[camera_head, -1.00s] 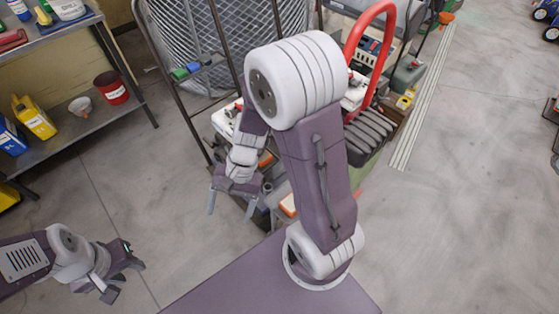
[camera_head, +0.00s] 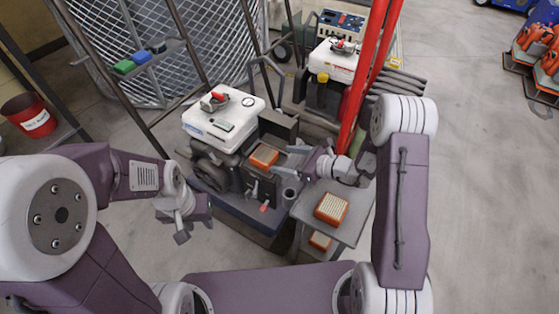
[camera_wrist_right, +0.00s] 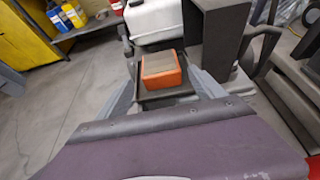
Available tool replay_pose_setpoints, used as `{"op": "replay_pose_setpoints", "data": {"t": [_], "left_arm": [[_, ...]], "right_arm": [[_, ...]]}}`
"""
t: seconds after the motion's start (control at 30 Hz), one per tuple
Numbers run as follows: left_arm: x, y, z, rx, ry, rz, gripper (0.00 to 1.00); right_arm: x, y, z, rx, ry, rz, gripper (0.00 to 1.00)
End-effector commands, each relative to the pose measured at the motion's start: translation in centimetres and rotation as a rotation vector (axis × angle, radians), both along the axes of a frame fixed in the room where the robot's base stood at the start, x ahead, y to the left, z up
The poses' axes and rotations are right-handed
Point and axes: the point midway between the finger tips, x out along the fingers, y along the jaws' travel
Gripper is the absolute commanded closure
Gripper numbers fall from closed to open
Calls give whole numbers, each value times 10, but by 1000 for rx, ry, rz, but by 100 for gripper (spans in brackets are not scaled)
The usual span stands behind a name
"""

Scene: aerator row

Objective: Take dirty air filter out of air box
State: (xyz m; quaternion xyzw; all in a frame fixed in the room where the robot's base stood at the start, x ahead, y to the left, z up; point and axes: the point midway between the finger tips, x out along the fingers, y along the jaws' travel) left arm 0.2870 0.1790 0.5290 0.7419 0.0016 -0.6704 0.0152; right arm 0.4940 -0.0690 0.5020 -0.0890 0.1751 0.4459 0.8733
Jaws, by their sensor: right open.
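The dirty air filter (camera_head: 263,156), an orange-framed block with a brownish top, sits in the dark air box (camera_head: 257,178) on the engine unit. It also shows in the right wrist view (camera_wrist_right: 163,77), upright in the box, its top exposed. My right gripper (camera_head: 287,162) is open just right of the filter in the head view. In the right wrist view its two fingers stand on either side of the filter, with no clear contact. My left gripper (camera_head: 194,227) is empty, its fingers apart, in front of and left of the engine unit.
A grey side shelf (camera_head: 350,228) carries a clean-looking orange filter (camera_head: 331,208); another orange filter (camera_head: 319,240) lies below. A white tank (camera_head: 222,118) stands behind the air box. Red bars (camera_head: 369,75) rise close to my right arm. A second machine stands behind.

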Motion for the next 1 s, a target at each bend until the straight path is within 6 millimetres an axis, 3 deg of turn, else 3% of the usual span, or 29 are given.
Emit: {"op": "replay_pose_setpoints", "data": {"t": [0.13, 0.3, 0.5, 0.7, 1.0], "left_arm": [[0, 0, -4, 0, 0, 0, 64], [0, 0, -21, 0, 0, 0, 64], [0, 0, -23, 0, 0, 0, 64], [0, 0, -50, 0, 0, 0, 64], [0, 0, -52, 0, 0, 0, 64]], "right_arm": [[3, 3, -3, 2, -1, -2, 22], [18, 23, -15, 1, -2, -1, 22], [23, 31, -15, 1, -2, -2, 22], [42, 58, -28, 0, -3, 2, 22], [52, 69, -28, 1, 0, -2, 22]]}}
